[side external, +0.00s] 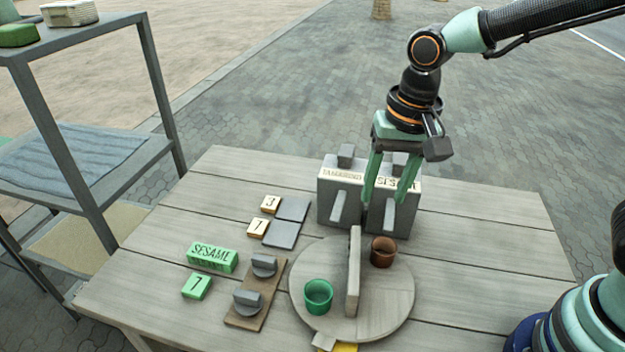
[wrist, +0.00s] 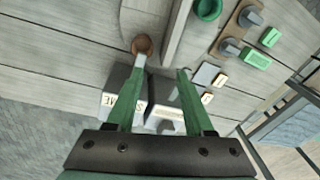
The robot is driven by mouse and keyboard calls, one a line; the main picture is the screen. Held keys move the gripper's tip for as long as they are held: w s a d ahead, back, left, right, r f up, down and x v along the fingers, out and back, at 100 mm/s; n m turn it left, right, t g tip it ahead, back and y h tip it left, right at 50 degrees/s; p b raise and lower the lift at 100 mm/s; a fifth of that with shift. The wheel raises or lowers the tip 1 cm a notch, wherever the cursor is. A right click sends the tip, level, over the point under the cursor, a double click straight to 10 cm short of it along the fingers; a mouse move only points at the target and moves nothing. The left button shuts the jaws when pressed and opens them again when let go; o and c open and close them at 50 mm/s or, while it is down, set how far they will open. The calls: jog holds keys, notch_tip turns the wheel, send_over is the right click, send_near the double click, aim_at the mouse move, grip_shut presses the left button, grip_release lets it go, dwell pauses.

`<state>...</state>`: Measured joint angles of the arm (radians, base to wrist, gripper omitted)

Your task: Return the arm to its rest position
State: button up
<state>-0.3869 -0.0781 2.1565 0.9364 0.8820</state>
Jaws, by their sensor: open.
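My gripper (side external: 390,205) has two green fingers that point down, spread apart with nothing between them. In the side external view it hangs in front of two grey boxes labelled TAMARIND (side external: 341,195) and SESAME (side external: 402,210), and hides part of them. Whether the fingers touch the boxes I cannot tell. In the wrist view the open gripper (wrist: 162,75) reaches over the boxes, and the brown cup (wrist: 142,45) shows just beyond its left fingertip.
A round wooden board (side external: 390,325) bears an upright divider (side external: 353,275), a green cup (side external: 318,296) and a brown cup (side external: 383,251). A green SESAME block (side external: 212,257) and a knob plate (side external: 245,312) lie left. A shelf rack (side external: 95,215) stands far left. The table's right side is clear.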

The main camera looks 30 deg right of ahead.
jog(key=s+d+r+n+t, duration=0.1)
jog(key=d+r+n+t, duration=0.1)
jog(key=d, duration=0.4)
jog(key=s+d+r+n+t, duration=0.2)
jog(key=d+r+n, duration=0.1)
jog(key=d, duration=0.4)
jog(key=shift+s+r+n+h, duration=0.3)
jog(key=shift+r, duration=0.5)
